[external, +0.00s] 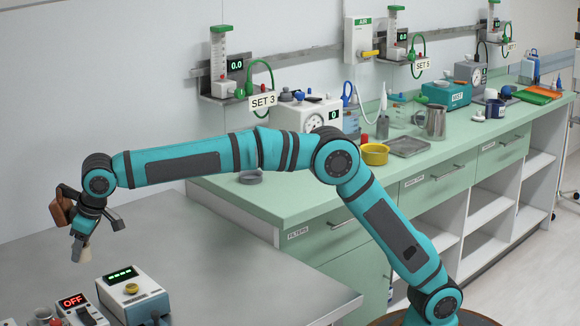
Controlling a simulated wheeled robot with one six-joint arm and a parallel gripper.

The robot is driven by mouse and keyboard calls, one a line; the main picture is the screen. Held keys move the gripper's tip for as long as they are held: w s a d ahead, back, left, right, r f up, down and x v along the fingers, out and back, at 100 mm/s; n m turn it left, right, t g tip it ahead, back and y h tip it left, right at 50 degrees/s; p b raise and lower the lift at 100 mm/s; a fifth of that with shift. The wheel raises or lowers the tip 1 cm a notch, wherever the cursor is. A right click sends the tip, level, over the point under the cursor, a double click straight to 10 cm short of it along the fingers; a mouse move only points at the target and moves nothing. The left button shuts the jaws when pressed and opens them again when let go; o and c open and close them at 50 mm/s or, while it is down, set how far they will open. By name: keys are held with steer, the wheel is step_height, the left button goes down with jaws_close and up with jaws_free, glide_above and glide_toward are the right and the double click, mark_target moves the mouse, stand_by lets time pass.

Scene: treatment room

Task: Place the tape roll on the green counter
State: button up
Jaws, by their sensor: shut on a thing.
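My gripper (82,240) hangs at the far left, fingers pointing down, above the grey table and clear of the green counter. It is shut on a small pale beige thing (81,254), mostly hidden at the fingertips; I cannot tell its full shape. I cannot tell which thing is the tape roll. The green counter (290,205) runs from the middle to the back right. A flat grey round thing (250,178) lies near its left end, and a yellow round, hollow thing (375,158) stands farther right.
The grey table (230,270) has a boxed device with a green display (133,292) and a device reading OFF (82,308) below my gripper. A dial device (308,115), metal tray (408,146) and steel jug (432,122) stand on the counter. The counter's near left corner is bare.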

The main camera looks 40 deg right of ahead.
steer(key=w+d+r+m+t+h, duration=0.1)
steer(key=w+d+r+m, duration=0.15)
steer(key=d, duration=0.55)
steer(key=w+d+r+m, duration=0.2)
steer(key=d+r, duration=0.1)
steer(key=d, duration=0.5)
step_height(320, 180, up, 2)
steer(key=m+g+h, duration=0.1)
steer(key=m+h, duration=0.5)
steer(key=m, duration=0.8)
glide_above(290, 197)
steer(key=s, duration=0.1)
steer(key=shift+a+f, duration=0.15)
steer(key=shift+f, duration=1.5)
steer(key=shift+a+f, duration=0.15)
steer(key=shift+f, duration=1.5)
steer(key=shift+a+f, duration=0.15)
steer(key=shift+f, duration=1.5)
steer(key=shift+f, duration=0.2)
steer(key=o, duration=1)
steer(key=shift+c, duration=0.2)
